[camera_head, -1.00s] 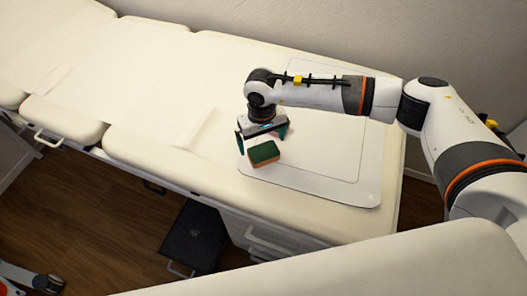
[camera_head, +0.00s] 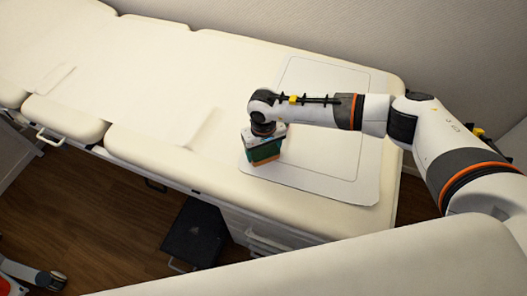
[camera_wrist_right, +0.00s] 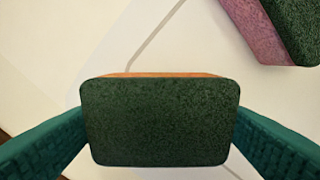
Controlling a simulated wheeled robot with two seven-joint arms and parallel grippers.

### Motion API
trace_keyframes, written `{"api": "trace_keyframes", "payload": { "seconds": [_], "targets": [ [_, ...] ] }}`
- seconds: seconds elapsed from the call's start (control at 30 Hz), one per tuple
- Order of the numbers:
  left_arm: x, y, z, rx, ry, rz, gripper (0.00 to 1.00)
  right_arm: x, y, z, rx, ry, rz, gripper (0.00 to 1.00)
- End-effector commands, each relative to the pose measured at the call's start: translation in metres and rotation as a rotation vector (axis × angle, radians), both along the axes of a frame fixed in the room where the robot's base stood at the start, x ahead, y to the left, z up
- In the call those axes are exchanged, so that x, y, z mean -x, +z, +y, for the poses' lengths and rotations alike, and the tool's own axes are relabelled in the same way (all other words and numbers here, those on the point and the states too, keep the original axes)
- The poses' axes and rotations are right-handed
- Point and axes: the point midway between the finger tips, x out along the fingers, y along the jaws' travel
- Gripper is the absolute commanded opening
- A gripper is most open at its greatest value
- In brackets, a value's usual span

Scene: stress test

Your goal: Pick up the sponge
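A sponge with a dark green top and an orange body (camera_head: 265,158) is on the near left corner of the white board (camera_head: 340,185). My right gripper (camera_head: 264,147) is directly over it, pointing down. In the right wrist view the green face of the sponge (camera_wrist_right: 160,122) lies between my two teal fingers, one at each short end. I see no clear gap at the fingertips, but cannot tell whether they press on it. The sponge appears to rest on the board. My left gripper is not in view.
A second sponge, pink with a dark green face (camera_wrist_right: 272,28), shows at the top right of the right wrist view. The board lies on a cream padded couch (camera_head: 215,165). A black step stool (camera_head: 195,235) stands on the floor below.

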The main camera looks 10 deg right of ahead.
Motion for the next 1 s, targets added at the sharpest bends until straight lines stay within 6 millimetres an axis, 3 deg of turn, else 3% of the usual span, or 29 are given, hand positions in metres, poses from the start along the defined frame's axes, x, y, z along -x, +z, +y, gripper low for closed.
{"api": "trace_keyframes", "payload": {
  "seconds": [0.37, 0.8, 1.0],
  "targets": [
    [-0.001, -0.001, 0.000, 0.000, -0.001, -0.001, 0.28, -0.001, 0.005, 0.000, 0.000, 0.000, -0.002, 0.52],
    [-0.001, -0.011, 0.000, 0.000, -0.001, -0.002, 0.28, -0.001, 0.082, 0.000, -0.001, 0.001, -0.003, 0.52],
    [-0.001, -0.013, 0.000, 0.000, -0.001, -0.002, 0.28, 0.000, 0.099, 0.000, 0.000, 0.001, -0.001, 0.52]
  ]
}}
